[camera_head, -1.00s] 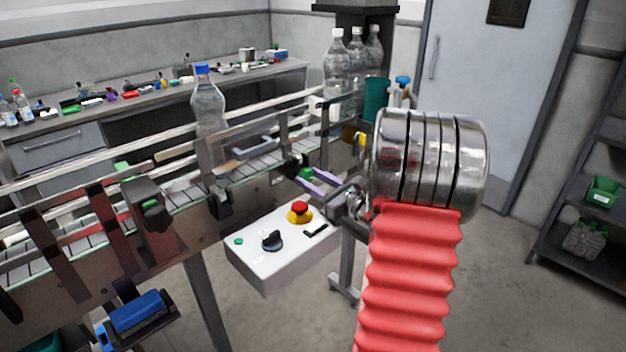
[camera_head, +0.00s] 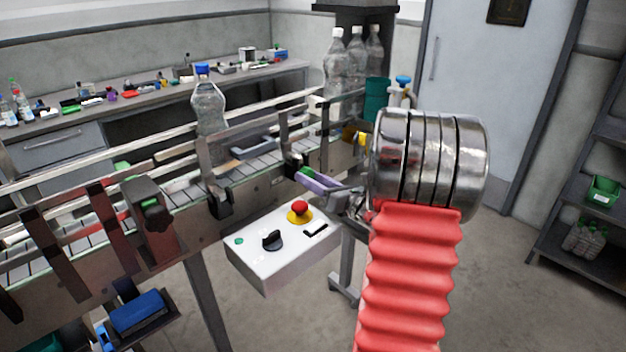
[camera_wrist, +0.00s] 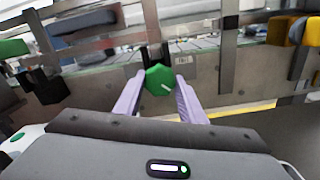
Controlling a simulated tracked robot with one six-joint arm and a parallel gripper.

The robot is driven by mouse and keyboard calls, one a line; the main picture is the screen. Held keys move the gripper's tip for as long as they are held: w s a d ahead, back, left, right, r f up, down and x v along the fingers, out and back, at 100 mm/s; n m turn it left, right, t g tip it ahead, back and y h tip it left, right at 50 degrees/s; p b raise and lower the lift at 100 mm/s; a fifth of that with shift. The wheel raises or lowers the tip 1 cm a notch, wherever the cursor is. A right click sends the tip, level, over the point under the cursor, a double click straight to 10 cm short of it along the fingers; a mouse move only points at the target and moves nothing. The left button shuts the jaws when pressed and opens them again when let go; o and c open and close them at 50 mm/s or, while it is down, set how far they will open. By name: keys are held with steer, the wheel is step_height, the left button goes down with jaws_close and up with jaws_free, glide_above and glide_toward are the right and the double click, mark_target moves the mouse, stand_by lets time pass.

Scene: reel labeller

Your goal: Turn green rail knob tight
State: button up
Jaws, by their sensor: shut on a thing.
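In the head view my gripper (camera_head: 308,180) reaches in from the right to the rail, and the knob is mostly hidden by the fingers.
A white control box (camera_head: 270,258) with a red stop button (camera_head: 299,208) stands just below my gripper. A clear bottle with a blue cap (camera_head: 209,110) stands on the conveyor. Another green knob (camera_wrist: 12,48) is at the left of the wrist view.

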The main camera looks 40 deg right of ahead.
steer(key=shift+m, duration=1.1)
steer(key=shift+d, duration=0.1)
steer(key=o, duration=1)
steer(key=shift+o, duration=0.2)
steer(key=shift+s, duration=0.15)
steer(key=s, duration=1.3)
steer(key=shift+s+d, duration=0.15)
steer(key=shift+s, duration=0.1)
steer(key=shift+f, duration=0.1)
